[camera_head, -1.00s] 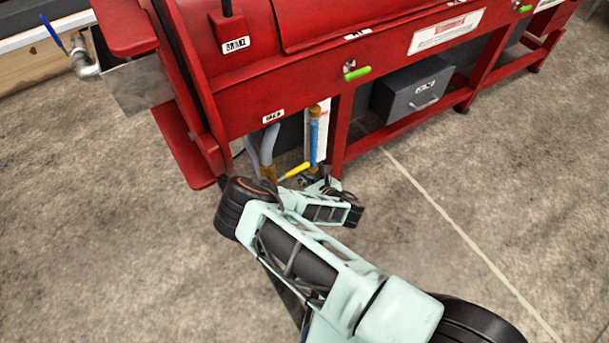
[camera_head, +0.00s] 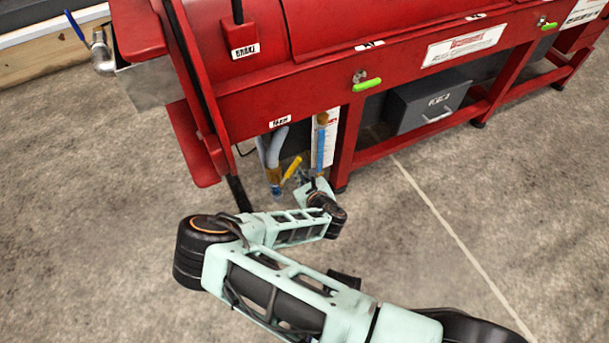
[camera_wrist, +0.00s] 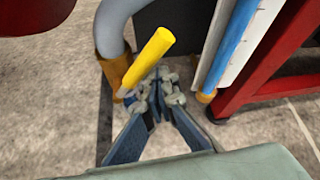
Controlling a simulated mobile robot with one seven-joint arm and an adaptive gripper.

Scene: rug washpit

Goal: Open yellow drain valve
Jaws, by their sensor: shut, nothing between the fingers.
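The yellow valve handle (camera_head: 292,168) is low under the left part of the red machine, beside a grey hose. In the head view it slants up to the right. In the wrist view the yellow handle (camera_wrist: 148,60) rises from a brass-coloured fitting (camera_wrist: 115,72) at the hose end. My gripper (camera_wrist: 158,92) has its fingertips together just below and right of the handle, with nothing between them. Whether they touch the handle I cannot tell. In the head view my gripper (camera_head: 303,178) is small and partly hidden by my wrist.
A blue tube on a white panel (camera_head: 325,140) stands right of the handle, next to a red machine leg (camera_head: 346,150). A grey drawer box (camera_head: 428,100) sits on the lower shelf. A green-handled valve (camera_head: 367,84) is on the red frame. The concrete floor in front is open.

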